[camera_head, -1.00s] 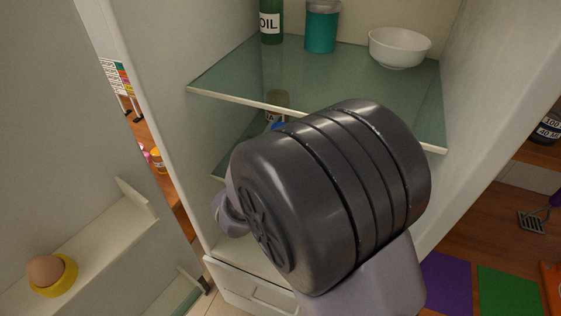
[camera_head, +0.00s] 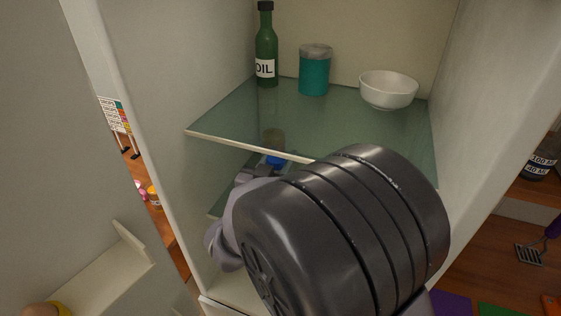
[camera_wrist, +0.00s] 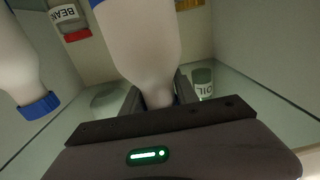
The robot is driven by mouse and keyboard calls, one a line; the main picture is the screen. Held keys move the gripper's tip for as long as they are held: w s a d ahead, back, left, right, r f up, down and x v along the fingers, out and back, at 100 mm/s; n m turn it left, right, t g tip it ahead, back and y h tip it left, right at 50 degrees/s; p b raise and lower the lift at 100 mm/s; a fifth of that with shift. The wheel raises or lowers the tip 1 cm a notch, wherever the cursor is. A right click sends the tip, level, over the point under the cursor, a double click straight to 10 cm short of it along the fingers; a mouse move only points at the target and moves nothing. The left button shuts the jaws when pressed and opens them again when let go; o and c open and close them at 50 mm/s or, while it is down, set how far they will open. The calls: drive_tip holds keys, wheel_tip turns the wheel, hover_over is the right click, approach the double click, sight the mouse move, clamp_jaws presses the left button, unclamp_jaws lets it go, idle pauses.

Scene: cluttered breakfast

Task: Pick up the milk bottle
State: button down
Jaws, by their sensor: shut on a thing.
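A white milk bottle (camera_wrist: 140,40) is between the jaws of my gripper (camera_wrist: 158,92) in the wrist view. The jaws are shut on it around its narrowing neck, and only a sliver of blue cap shows there. A second white bottle (camera_wrist: 15,60) with a blue cap (camera_wrist: 38,106) stands apart to the left. In the head view a blue cap (camera_head: 276,161) shows under the glass shelf by my gripper; I cannot tell which bottle it belongs to. My dark wrist hides most of that area.
The glass shelf (camera_head: 225,122) carries an oil bottle (camera_head: 265,45), a teal jar (camera_head: 314,72) and a white bowl (camera_head: 388,88). A beans jar (camera_wrist: 66,14) is near the bottles. Cabinet walls close in at both sides. The open door has a rack (camera_head: 100,278) at left.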

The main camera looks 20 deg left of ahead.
drive_tip(key=s+d+r+p, duration=0.1)
drive_tip(key=s+d, duration=0.2)
drive_tip(key=s, duration=1.2)
drive_tip(key=shift+s+r, duration=0.35)
drive_tip(key=shift+s, duration=0.05)
